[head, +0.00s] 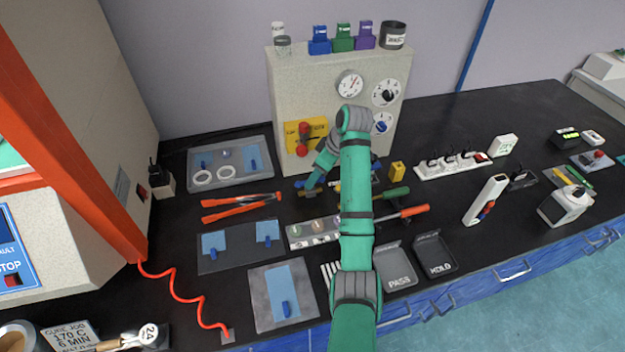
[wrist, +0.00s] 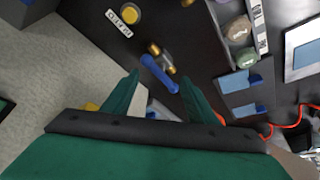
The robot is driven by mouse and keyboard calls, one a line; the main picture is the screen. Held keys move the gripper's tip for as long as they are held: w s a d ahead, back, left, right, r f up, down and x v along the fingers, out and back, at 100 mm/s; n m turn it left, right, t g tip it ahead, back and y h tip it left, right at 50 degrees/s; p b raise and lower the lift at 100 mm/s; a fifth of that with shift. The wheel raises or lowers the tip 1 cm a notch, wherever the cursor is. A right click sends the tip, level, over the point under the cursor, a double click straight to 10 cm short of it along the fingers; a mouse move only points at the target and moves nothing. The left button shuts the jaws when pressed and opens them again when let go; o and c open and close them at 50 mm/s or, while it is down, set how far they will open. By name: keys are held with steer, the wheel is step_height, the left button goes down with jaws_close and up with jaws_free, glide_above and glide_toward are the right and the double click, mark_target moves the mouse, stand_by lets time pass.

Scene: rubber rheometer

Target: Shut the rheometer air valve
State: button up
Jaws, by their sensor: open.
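The air valve seems to be the small brass fitting (wrist: 155,49) with a blue lever (wrist: 158,74) on the black bench in the wrist view. The lever runs slantwise close beside the brass body. In the head view, a bit of blue (head: 300,185) shows at my gripper (head: 312,184), in front of the panel's foot; my arm hides much of this spot. In the wrist view my gripper (wrist: 160,79) is open, and the lever appears between its two green fingertips. Whether the fingers touch the lever cannot be told.
The grey gauge panel (head: 285,85) stands behind, with a red handle (head: 303,137) on a yellow plate. Orange tongs (head: 240,206), a grey tray (head: 230,180) and a sample rack (head: 300,235) lie close by. The wrist view shows a labelled yellow button (wrist: 129,14).

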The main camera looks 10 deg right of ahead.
steer(key=shift+x, duration=2.1)
